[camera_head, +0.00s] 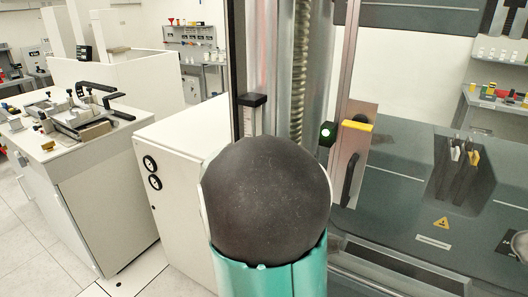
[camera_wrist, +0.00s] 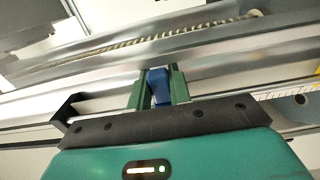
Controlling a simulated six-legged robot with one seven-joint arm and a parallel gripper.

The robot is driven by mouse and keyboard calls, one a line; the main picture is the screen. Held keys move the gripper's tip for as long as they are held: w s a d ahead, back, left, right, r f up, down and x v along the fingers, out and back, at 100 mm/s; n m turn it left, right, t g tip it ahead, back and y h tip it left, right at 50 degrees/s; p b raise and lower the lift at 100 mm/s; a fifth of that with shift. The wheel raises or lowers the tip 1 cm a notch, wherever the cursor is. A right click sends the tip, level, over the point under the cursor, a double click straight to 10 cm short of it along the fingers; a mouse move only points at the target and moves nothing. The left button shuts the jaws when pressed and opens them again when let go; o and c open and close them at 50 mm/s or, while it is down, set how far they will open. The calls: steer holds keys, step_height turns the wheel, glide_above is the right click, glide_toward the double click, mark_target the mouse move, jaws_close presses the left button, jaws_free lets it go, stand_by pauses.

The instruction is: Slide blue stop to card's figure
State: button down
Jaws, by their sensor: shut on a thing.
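The blue stop (camera_wrist: 158,86) shows in the wrist view between the two green fingers of my gripper (camera_wrist: 159,84). My gripper is shut on it, in front of the machine's silver rail (camera_wrist: 95,104). A marked scale (camera_wrist: 275,94) runs along the rail at the right of the wrist view. In the head view my own arm covers the gripper and the blue stop. A part of a scale (camera_head: 249,122) shows below a black bracket (camera_head: 252,100). I cannot make out the card or its figure in either view.
The testing machine has a ribbed screw column (camera_head: 299,65), a yellow-topped part (camera_head: 357,126) and a dark deck (camera_head: 420,195) at right. A white cabinet (camera_head: 180,190) stands close at left. A bench (camera_head: 95,165) with a clamp fixture stands farther left. Floor is clear at lower left.

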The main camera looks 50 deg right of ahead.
steer(key=c, duration=1.3)
jaws_free()
steer(key=shift+a, duration=0.15)
steer(key=a, duration=0.4)
steer(key=s+a, duration=0.1)
steer(key=a, duration=0.8)
steer(key=shift+s+a, duration=0.15)
steer(key=shift+a, duration=0.1)
